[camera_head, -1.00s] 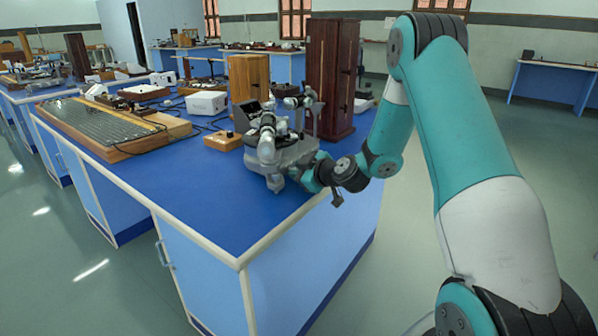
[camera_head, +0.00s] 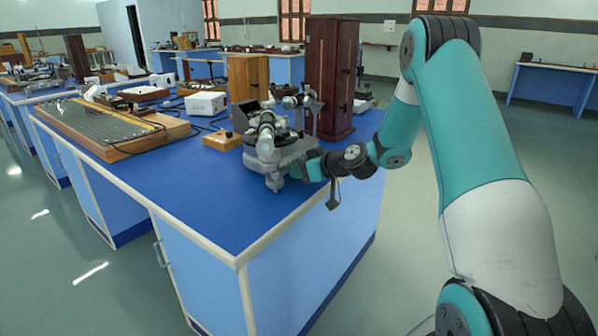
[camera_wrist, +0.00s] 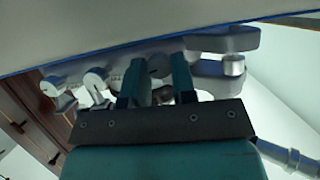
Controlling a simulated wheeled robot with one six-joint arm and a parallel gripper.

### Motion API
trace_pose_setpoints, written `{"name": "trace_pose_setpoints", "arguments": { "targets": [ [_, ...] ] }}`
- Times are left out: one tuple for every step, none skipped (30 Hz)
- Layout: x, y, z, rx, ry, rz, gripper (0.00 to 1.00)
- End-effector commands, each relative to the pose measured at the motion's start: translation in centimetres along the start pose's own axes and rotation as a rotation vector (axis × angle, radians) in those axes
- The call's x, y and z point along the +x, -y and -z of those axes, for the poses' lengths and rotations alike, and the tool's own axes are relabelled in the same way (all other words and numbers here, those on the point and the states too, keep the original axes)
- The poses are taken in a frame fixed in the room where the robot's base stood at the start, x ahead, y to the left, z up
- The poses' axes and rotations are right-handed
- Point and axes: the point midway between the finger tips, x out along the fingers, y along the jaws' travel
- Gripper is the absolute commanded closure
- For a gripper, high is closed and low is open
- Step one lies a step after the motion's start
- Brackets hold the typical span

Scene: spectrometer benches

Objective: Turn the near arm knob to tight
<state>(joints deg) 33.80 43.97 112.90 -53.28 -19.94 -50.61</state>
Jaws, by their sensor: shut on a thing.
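The grey spectrometer (camera_head: 282,152) stands on the near end of the blue bench, with its near arm (camera_head: 268,140) pointing toward me. My gripper (camera_head: 296,172) is low at the right side of this near arm in the head view. In the wrist view, my gripper's two teal fingers (camera_wrist: 154,82) stand on either side of a small round grey knob (camera_wrist: 159,65), and they are shut on it. The fingers hide part of the knob. I cannot read its setting or tell how tight it is.
A tall dark wooden cabinet (camera_head: 332,80) stands close behind the spectrometer. A small wooden box (camera_head: 222,141) sits at its left, and a white box (camera_head: 206,103) is farther back. The blue bench top (camera_head: 190,195) is clear in front.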

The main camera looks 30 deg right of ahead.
Motion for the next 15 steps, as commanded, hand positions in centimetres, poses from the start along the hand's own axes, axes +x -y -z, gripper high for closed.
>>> {"name": "trace_pose_setpoints", "arguments": {
  "targets": [
    [-0.02, -0.09, -0.06, 0.03, 0.0, 0.012, 0.99],
    [-0.03, -0.12, -0.04, 0.049, -0.001, 0.02, 0.99],
    [-0.03, -0.16, -0.05, 0.072, -0.001, 0.029, 0.99],
    [-0.03, -0.17, -0.07, 0.09, 0.0, 0.036, 0.99],
    [-0.03, -0.17, -0.08, 0.105, 0.0, 0.043, 0.99],
    [-0.02, -0.17, -0.06, 0.125, 0.0, 0.051, 0.99],
    [-0.02, -0.17, -0.06, 0.137, 0.0, 0.056, 0.99],
    [-0.02, -0.18, -0.06, 0.15, 0.0, 0.062, 0.99],
    [-0.01, -0.2, -0.05, 0.163, 0.0, 0.068, 0.99],
    [-0.01, -0.21, -0.04, 0.173, 0.0, 0.071, 0.99],
    [-0.01, -0.21, -0.03, 0.182, 0.0, 0.075, 0.99],
    [-0.02, -0.22, -0.01, 0.192, -0.001, 0.079, 0.99],
    [-0.02, -0.22, -0.01, 0.198, -0.001, 0.082, 0.99],
    [-0.02, -0.21, -0.01, 0.204, -0.001, 0.084, 0.99],
    [-0.02, -0.21, -0.01, 0.211, -0.001, 0.087, 0.99]
  ]
}}
